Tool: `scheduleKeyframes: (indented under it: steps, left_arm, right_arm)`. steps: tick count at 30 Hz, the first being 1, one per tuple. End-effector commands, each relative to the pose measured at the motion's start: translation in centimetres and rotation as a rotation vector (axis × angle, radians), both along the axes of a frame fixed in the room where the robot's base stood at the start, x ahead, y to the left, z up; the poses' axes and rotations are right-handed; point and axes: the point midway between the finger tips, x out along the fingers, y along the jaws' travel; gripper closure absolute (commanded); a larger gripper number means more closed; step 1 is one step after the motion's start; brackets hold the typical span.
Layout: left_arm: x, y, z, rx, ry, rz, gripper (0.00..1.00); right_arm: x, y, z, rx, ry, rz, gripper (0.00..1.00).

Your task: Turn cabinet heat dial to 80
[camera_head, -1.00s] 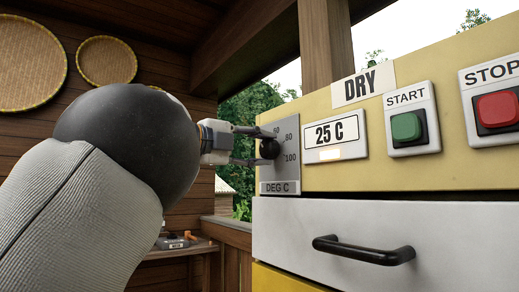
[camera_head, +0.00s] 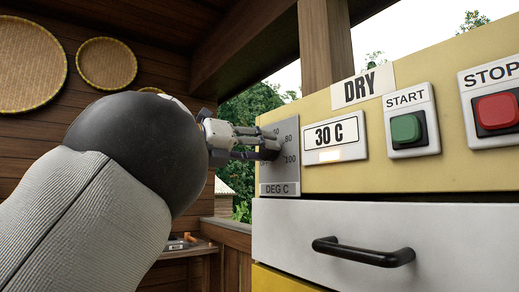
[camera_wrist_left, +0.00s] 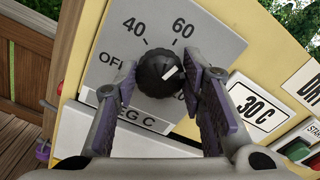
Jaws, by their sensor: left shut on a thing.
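The black heat dial (camera_wrist_left: 158,75) sits on a grey plate (camera_wrist_left: 100,65) marked OFF, 40 and 60, with DEG C below. My left gripper (camera_wrist_left: 165,80) is shut on the dial, with a finger on each side. In the head view, my left gripper (camera_head: 268,145) reaches the plate from the left and its fingers largely hide the dial; 80 and 100 show at the plate's right. The display (camera_head: 335,134) reads 30 C. My right gripper is not in view.
The green START button (camera_head: 406,128) and red STOP button (camera_head: 497,109) are to the right of the display. A white drawer (camera_head: 450,225) with a black handle (camera_head: 364,252) is below. A wooden post (camera_head: 327,45) rises behind the cabinet.

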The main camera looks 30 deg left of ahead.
Motion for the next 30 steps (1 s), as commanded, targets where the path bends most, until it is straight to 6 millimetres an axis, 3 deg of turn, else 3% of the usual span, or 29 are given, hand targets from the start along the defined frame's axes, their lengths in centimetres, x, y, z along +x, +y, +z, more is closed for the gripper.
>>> scheduleKeyframes:
  steps: [18,30]
  left_arm:
    - [-0.14,-0.18,0.21,0.508,-0.214,0.002,0.91]
    - [-0.18,-0.28,0.22,0.695,-0.291,0.002,0.91]
  right_arm:
    - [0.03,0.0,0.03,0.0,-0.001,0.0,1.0]
    - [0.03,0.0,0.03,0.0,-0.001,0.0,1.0]
